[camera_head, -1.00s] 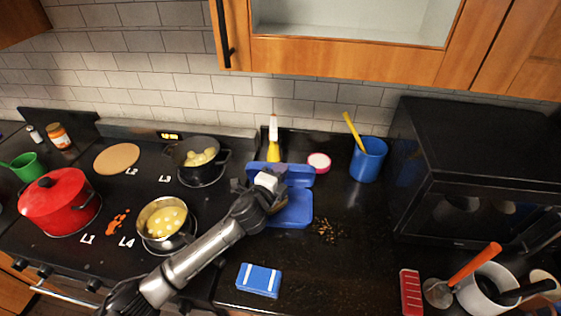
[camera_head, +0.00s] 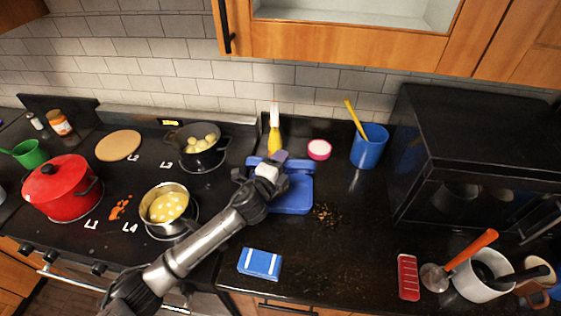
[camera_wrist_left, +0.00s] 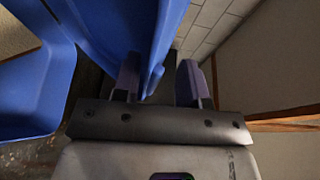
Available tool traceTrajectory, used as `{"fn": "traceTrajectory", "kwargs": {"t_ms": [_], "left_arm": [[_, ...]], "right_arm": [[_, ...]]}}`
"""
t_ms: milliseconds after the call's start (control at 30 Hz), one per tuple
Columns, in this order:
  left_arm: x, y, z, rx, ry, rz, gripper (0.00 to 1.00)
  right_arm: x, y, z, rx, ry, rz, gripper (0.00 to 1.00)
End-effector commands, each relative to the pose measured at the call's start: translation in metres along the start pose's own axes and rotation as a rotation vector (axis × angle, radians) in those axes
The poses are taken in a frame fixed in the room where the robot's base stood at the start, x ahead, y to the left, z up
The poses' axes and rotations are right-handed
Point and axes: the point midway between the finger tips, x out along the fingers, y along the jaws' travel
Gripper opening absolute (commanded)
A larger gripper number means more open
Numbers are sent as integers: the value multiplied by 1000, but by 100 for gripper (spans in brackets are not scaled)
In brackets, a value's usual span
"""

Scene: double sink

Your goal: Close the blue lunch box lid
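The blue lunch box (camera_head: 293,197) stands open on the dark counter, right of the stove. Its blue lid (camera_head: 299,165) is raised along the back side, partly hidden by my gripper. My left gripper (camera_head: 269,168) is over the lid's left part. In the left wrist view, the two fingers (camera_wrist_left: 158,82) are apart, with an edge of the blue lid (camera_wrist_left: 120,30) reaching between them. Whether a finger touches the lid is unclear. The box's open tray (camera_wrist_left: 30,90) shows at the left there. My right gripper is in neither view.
A yellow bottle (camera_head: 274,135) and a pink-rimmed white round item (camera_head: 319,149) stand behind the box. A blue cup (camera_head: 368,147) stands to the right. Brown bits (camera_head: 327,213) lie beside the box. A white-striped blue item (camera_head: 260,263) lies in front. Pots stand on the stove.

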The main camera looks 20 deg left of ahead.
Motion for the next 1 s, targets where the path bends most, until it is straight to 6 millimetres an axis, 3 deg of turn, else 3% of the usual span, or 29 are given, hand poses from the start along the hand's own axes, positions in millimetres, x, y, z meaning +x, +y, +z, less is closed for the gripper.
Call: {"fn": "traceTrajectory", "kwargs": {"t_ms": [367,1000], "left_arm": [[-8,-2,0,0,0,-2,40],[-118,0,0,0,1,0,40]], "right_arm": [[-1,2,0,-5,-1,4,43],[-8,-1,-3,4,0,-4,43]]}}
